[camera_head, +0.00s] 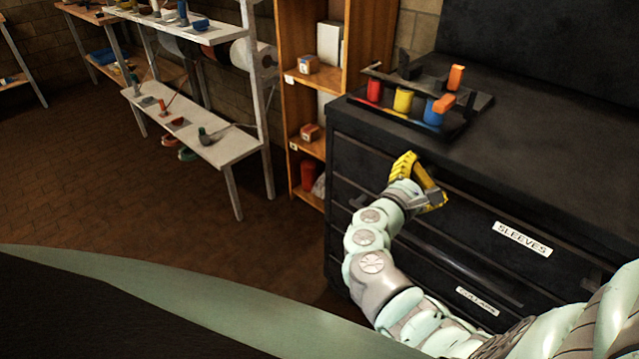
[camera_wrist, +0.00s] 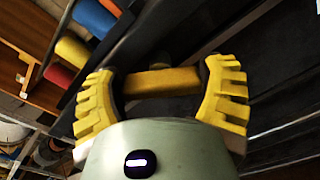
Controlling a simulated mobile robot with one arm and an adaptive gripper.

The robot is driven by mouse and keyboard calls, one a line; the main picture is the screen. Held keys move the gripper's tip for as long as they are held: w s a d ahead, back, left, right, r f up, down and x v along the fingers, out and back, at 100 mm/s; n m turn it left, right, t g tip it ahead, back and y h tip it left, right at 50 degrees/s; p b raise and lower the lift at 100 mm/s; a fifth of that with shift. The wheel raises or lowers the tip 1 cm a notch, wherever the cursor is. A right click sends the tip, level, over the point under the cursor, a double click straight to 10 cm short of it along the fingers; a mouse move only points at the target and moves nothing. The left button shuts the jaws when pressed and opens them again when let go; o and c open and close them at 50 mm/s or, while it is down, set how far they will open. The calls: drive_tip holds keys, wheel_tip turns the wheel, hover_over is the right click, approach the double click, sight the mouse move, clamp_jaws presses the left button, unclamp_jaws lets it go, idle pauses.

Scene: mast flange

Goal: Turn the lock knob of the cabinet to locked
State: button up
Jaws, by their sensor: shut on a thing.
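The dark cabinet (camera_head: 560,155) stands on the right, with drawers labelled "SLEEVES" and "COLLARS". My gripper (camera_head: 422,184) is at the upper left part of its drawer front. In the wrist view, its ridged yellow fingers (camera_wrist: 162,88) are shut on the ends of a yellow bar, which I take to be the lock knob (camera_wrist: 162,81). The bar lies nearly level across that picture, one finger at each end. A small dark round part shows just behind it. In the head view the fingers mostly cover the knob, and no lock marking is readable.
A dark tray (camera_head: 440,118) with red, yellow and blue cylinders and orange pieces sits on the cabinet top, just above my gripper. A wooden shelf (camera_head: 288,95) stands close to the cabinet's left side. White shelving (camera_head: 220,150) is farther left. The brick floor between is clear.

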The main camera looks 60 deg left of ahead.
drive_tip(key=m+b, duration=0.5)
drive_tip(key=b, duration=0.1)
drive_tip(key=shift+d+f+m, duration=0.1)
drive_tip(key=shift+f+m, duration=0.3)
drive_tip(key=m+b, duration=0.2)
drive_tip(key=b, duration=0.1)
drive_tip(key=m+b, duration=0.3)
drive_tip(key=shift+r, duration=0.2)
drive_tip(key=o, duration=1.1)
drive_tip(key=v, duration=1.2)
drive_tip(key=shift+s, duration=0.1)
